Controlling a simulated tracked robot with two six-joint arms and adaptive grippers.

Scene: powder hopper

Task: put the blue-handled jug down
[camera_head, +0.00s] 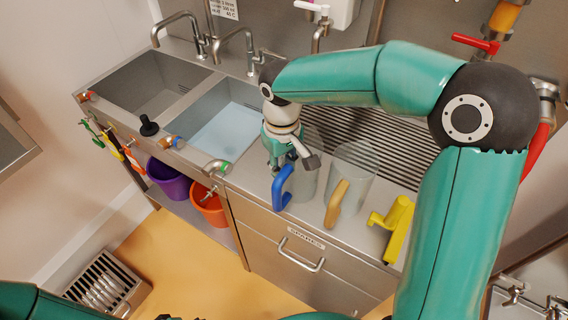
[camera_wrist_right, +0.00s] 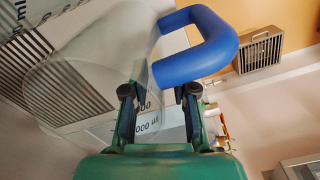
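The blue-handled jug is clear, with a thick blue handle (camera_head: 282,188). Its see-through body (camera_head: 305,182) appears to stand upright on the steel counter near the front edge. My right gripper (camera_head: 291,158) is above it, pointing down, with its fingers spread. In the right wrist view the gripper (camera_wrist_right: 160,88) shows a gap between its fingertips, close to the end of the blue handle (camera_wrist_right: 198,62) and the clear jug wall (camera_wrist_right: 95,65). I see no firm hold on the handle. My left gripper is out of view.
A tan-handled clear jug (camera_head: 352,175) stands just right of it. A yellow-handled item (camera_head: 397,226) is further right. A ribbed drainboard (camera_head: 385,150) lies behind. Two sink basins are left, the nearer with a pale blue bottom (camera_head: 228,128). A tap (camera_head: 216,166) juts out at the counter front.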

